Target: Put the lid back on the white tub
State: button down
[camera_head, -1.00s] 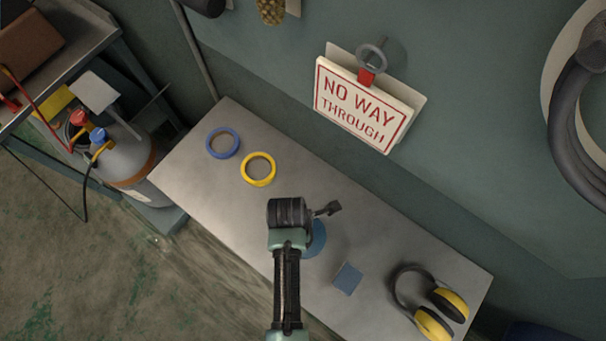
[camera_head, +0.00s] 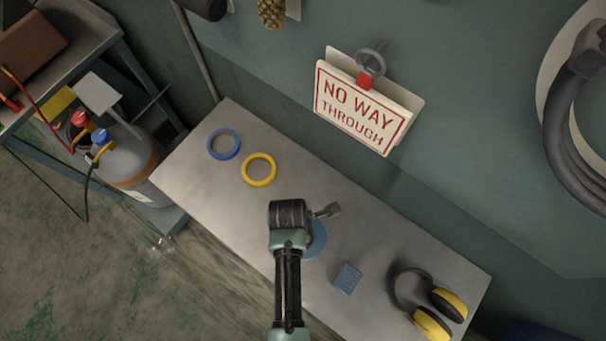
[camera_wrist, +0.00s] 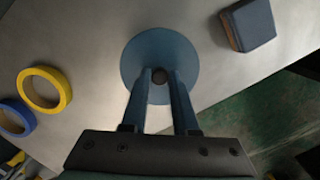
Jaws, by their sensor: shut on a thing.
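The lid is a round blue disc (camera_wrist: 130,60) with a dark knob (camera_wrist: 160,76) at its middle in the wrist view. My gripper (camera_wrist: 160,78) is shut on this knob, one finger on either side. In the head view only the right edge of the lid (camera_head: 319,240) shows past my arm, over the grey bench. I cannot tell whether the lid rests on something or hangs above the bench. I see no white tub in either view; whatever is under the lid is hidden.
On the grey bench (camera_head: 215,210), a blue ring (camera_head: 237,145) and a yellow ring (camera_head: 247,173) lie to the left. A blue block (camera_head: 347,278) and yellow-black ear defenders (camera_head: 433,322) lie to the right. A "no way through" sign (camera_head: 360,110) hangs on the wall behind.

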dwell(0.3)
jog(key=c, duration=0.6)
grip_release()
jog(key=shift+o, duration=0.3)
jog(key=o, duration=0.4)
jog(key=shift+r, duration=0.1)
notch_tip(320, 180, up, 7)
jog(key=p, duration=0.8)
